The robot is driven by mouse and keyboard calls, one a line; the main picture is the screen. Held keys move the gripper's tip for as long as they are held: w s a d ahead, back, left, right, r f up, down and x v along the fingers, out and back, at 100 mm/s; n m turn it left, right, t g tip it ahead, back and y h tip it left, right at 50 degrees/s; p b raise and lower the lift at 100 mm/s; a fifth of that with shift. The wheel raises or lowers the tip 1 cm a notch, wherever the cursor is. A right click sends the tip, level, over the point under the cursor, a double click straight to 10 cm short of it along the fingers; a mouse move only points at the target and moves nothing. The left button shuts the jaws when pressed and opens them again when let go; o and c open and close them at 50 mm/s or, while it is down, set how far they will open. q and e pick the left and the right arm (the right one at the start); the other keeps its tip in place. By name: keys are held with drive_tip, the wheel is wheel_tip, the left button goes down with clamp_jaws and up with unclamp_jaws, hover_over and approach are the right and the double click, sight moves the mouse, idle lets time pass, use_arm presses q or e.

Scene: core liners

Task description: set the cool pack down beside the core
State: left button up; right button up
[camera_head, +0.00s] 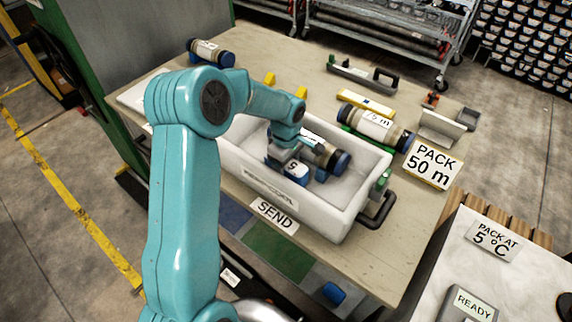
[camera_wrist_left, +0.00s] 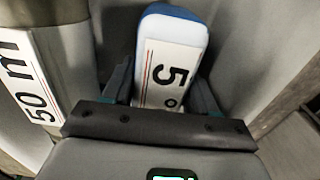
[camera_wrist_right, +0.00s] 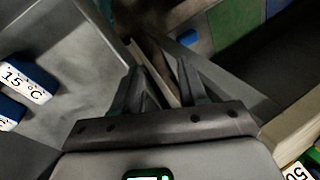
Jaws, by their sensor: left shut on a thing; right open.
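My left gripper (camera_head: 284,158) reaches down inside the white box (camera_head: 368,188) with the SEND label in front. It is shut on the cool pack (camera_head: 297,171), a blue and white block; in the left wrist view the pack (camera_wrist_left: 172,72) reads "5°" between the fingers (camera_wrist_left: 163,92). A core (camera_head: 327,157) with a dark blue cap lies in the box right beside the pack. The left wrist view shows its "50 m" label (camera_wrist_left: 28,82). Whether the pack touches the box floor is hidden.
Another core (camera_head: 376,127) lies on the table behind the box, and one (camera_head: 210,51) at the back left. A "PACK 50 m" sign (camera_head: 433,165) stands to the right. Blue packs labelled "15 °C" (camera_wrist_right: 28,82) show in the right wrist view.

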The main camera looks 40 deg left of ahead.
use_arm(q)
drive_tip(key=shift+w+a+f, duration=0.1)
drive_tip(key=shift+f, duration=0.1)
drive_tip(key=shift+f+b, duration=0.15)
drive_tip(key=shift+b, duration=0.2)
drive_tip(key=shift+f, duration=0.25)
drive_tip(key=o, duration=1.5)
drive_tip(key=shift+c, duration=0.2)
wheel_tip(320, 180, up, 16)
drive_tip(key=b, duration=0.1)
drive_tip(key=shift+r+b, duration=0.25)
drive_tip(key=shift+b, duration=0.15)
